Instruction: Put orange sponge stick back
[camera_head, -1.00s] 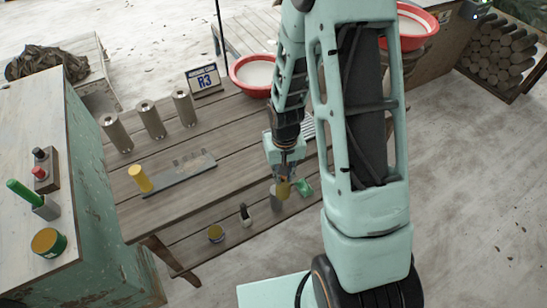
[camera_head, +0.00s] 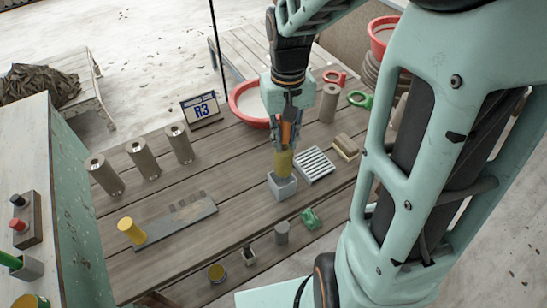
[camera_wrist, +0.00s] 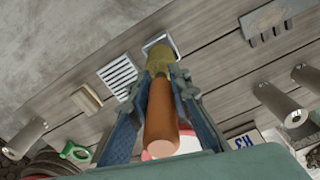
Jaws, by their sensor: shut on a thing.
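The orange sponge stick has an orange handle (camera_wrist: 161,115) and a yellow sponge end (camera_head: 284,163). It stands about upright, sponge end down. My gripper (camera_head: 288,138) is shut on its handle; the wrist view shows the two blue-padded fingers (camera_wrist: 163,88) on either side of it. The sponge end is at the mouth of a small grey square holder (camera_head: 282,188) on the table. The holder also shows in the wrist view (camera_wrist: 153,43), partly hidden behind the sponge. I cannot tell how far the sponge is inside it.
A white slotted rack (camera_head: 315,166) is close right of the holder, with a tan block (camera_head: 345,147) beyond. A red-rimmed bowl (camera_head: 241,107) stands behind. A grey cylinder (camera_head: 281,234) and green lump (camera_head: 310,218) are in front.

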